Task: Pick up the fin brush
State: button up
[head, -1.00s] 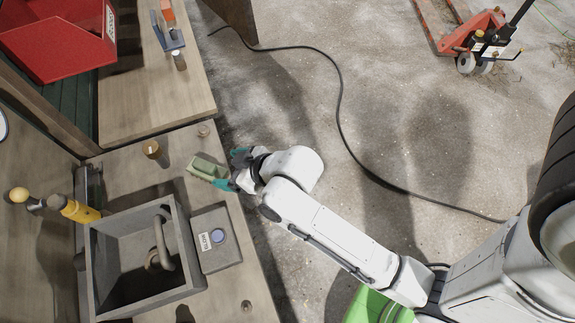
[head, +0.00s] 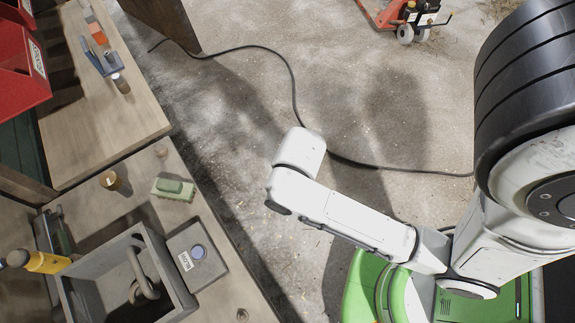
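A green block with a paler green base (head: 174,189), which may be the fin brush, lies on the wooden bench (head: 160,221) near its right edge. It sits behind the grey basin and nothing holds it. My gripper is not in view; only my white arm shows, bent over the floor to the right of the bench. Whether the gripper is open or shut is hidden.
A grey basin (head: 178,290) with a curved pipe stands on the bench, beside a grey labelled box (head: 199,262). A yellow-handled tool (head: 45,263) and a brass-topped cylinder (head: 110,180) are nearby. A black cable (head: 292,85) crosses the floor.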

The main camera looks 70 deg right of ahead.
aim_at(174, 190)
jog(key=l+z, duration=0.15)
jog(key=l, duration=0.3)
jog(key=i+l+z, duration=0.15)
jog(key=l, duration=0.25)
jog(key=i+l+z, duration=0.15)
jog(key=l, duration=0.25)
